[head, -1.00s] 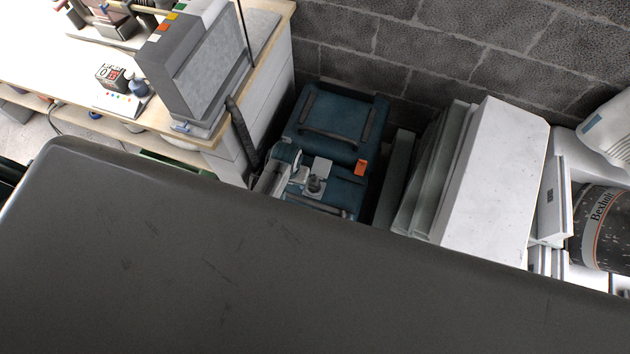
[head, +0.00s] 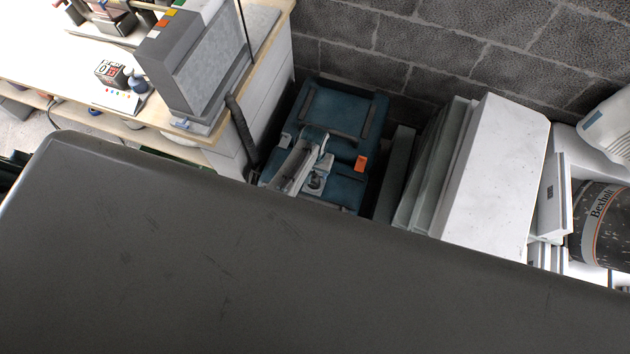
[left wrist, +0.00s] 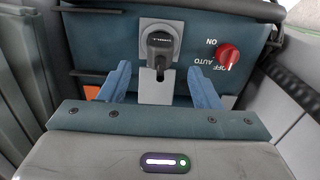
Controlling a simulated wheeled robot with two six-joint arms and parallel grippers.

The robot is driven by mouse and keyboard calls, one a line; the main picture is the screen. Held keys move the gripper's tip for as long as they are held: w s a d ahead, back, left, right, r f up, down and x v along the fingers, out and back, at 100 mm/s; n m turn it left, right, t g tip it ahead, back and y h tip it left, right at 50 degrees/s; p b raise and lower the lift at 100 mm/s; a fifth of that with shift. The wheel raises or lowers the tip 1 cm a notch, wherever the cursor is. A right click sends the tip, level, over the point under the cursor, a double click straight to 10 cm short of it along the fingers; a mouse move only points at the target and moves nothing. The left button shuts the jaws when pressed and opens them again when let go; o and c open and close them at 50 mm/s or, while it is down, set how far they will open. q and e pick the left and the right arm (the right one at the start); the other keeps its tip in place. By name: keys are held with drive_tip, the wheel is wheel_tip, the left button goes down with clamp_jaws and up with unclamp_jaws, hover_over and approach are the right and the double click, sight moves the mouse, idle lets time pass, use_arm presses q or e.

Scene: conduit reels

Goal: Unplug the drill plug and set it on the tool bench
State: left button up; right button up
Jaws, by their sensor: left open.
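The black drill plug (left wrist: 160,46) sits in a socket on a light grey plate in the left wrist view. The plate is on the teal front of a machine, which also shows in the head view (head: 345,105). My left gripper (left wrist: 159,69) is open, with one blue finger on each side below the plug; I cannot tell whether either touches it. In the head view my pale grey arm hides part of the machine and the fingers are not clear. The tool bench (head: 45,55) stands at the upper left with a white top and wooden edge. My right gripper is not in view.
A red knob (left wrist: 228,57) marked ON, OFF and AUTO is beside the plug. A dark hose (head: 241,132) hangs at the bench end. A grey box (head: 195,75) and small items crowd the bench. White and grey slabs (head: 490,175) lean right of the machine, before a block wall.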

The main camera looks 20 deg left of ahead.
sight(314, 177)
use_arm(q)
wheel_tip(314, 177, down, 8)
drive_tip(key=b, duration=0.6)
drive_tip(key=shift+r+b, duration=0.2)
drive_tip(key=shift+b, duration=0.1)
drive_tip(key=shift+f, duration=0.45)
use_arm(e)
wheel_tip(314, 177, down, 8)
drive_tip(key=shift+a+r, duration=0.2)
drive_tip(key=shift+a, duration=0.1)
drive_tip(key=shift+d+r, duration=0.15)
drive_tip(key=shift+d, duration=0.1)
use_arm(q)
drive_tip(key=shift+r, duration=0.1)
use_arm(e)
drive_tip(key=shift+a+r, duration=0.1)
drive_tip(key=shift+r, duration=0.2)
use_arm(q)
drive_tip(key=shift+c, duration=0.5)
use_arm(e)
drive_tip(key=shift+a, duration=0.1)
